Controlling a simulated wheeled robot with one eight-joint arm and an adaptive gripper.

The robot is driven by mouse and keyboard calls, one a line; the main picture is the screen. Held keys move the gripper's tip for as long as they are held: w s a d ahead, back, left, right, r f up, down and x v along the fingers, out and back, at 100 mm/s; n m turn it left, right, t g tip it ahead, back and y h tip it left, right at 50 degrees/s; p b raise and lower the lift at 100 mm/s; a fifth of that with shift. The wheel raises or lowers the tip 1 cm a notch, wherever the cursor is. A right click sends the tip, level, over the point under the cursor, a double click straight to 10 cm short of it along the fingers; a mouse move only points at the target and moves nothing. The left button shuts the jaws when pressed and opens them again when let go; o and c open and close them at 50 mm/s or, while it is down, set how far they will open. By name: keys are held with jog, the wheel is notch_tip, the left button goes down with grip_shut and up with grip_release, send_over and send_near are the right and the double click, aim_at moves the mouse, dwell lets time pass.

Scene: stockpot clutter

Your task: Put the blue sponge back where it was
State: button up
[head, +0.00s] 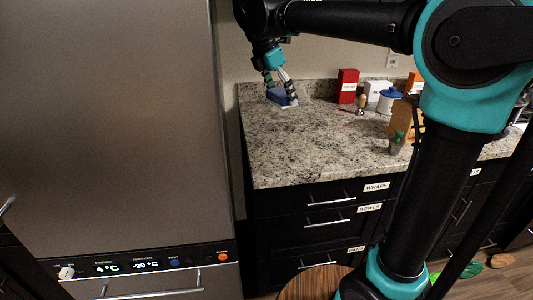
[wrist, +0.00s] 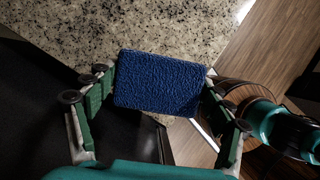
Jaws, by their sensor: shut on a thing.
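The blue sponge (wrist: 160,82) is held between the two green-padded fingers of my gripper (wrist: 160,98) in the wrist view. In the head view the sponge (head: 276,96) shows at the far left end of the granite counter (head: 310,140), below my gripper (head: 281,90). A small pale patch lies at the sponge's lower edge there; I cannot tell what it is. In the wrist view the sponge overlaps the counter edge. I cannot tell whether its underside touches the counter.
A red box (head: 347,86), a white box (head: 376,93) and a blue-lidded canister (head: 390,100) stand at the back right of the counter. The fridge (head: 110,120) rises at left. The counter's middle is clear.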

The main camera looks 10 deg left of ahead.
aim_at(283, 153)
notch_tip(283, 153, down, 19)
jog(key=shift+f, duration=0.15)
dwell(0.4)
jog(key=shift+f, duration=0.1)
jog(key=o, duration=1.3)
jog(key=v, duration=1.2)
